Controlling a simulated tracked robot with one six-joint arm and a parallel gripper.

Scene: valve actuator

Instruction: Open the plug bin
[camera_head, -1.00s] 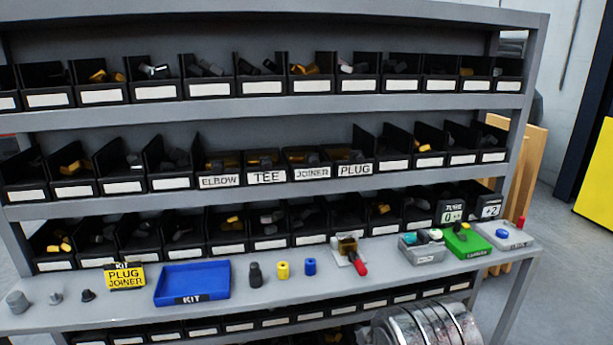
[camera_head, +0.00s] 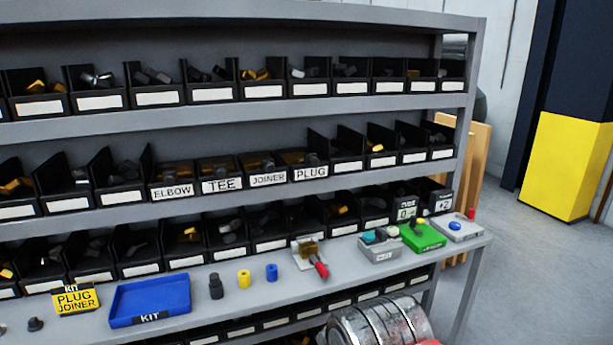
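The plug bin (camera_head: 311,174) is a black bin with a white PLUG label, on the middle shelf right of centre. An amber-brown surface shows across its top; I cannot tell clearly whether it is a lid or contents. The joiner bin (camera_head: 268,180) stands directly to its left, then the tee bin (camera_head: 221,186) and the elbow bin (camera_head: 172,192), with similar brownish tops. To its right stands a bin with a blank label (camera_head: 348,167) and a raised black side wall. My gripper is not visible in this view.
The bench (camera_head: 235,305) in front carries a blue kit tray (camera_head: 150,318), a yellow plug joiner sign (camera_head: 76,299), several small cylinders, a red-handled tool (camera_head: 320,267) and a green tray (camera_head: 423,236). The floor at right (camera_head: 530,270) is clear.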

